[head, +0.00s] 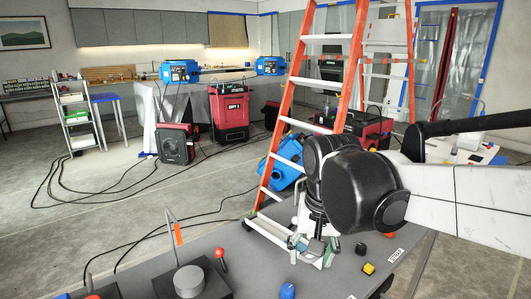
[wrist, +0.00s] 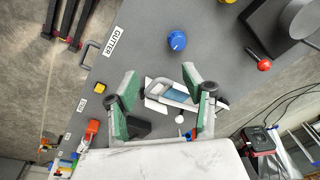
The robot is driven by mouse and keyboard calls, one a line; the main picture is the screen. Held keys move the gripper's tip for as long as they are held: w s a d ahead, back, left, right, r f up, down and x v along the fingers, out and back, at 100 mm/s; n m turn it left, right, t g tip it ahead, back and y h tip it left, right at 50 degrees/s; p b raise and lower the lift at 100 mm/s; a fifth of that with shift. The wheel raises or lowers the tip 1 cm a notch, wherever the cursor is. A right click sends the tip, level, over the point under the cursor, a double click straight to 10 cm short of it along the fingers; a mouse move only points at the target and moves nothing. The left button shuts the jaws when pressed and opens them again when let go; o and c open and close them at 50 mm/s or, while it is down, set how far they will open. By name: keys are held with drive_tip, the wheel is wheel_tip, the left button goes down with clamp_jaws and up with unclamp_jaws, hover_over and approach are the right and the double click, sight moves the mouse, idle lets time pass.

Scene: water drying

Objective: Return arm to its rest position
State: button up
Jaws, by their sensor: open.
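My gripper (head: 314,249) hangs over the grey control table (head: 240,262) in the head view, with my arm reaching in from the right. In the wrist view its two green-padded fingers (wrist: 160,94) are spread wide apart. A white and grey-blue handle-like part (wrist: 177,97) on the table shows between and beyond the fingers. No held object shows in the gripper. Whether a finger touches the part or the table, I cannot tell.
The table carries a blue knob (wrist: 177,41), a red-topped lever (head: 220,254), a yellow button (head: 368,268) and a dark box with a grey cylinder (head: 188,281). An orange stepladder (head: 295,95) stands behind my gripper. Cables cross the floor at left.

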drive_tip(key=s+d+f+n+t, duration=0.1)
drive_tip(key=s+d+t, duration=0.4)
drive_tip(key=s+d, duration=0.4)
drive_tip(key=shift+s+d+f+t, duration=0.2)
drive_tip(key=shift+d+f+t, duration=0.1)
drive_tip(key=shift+d, duration=0.2)
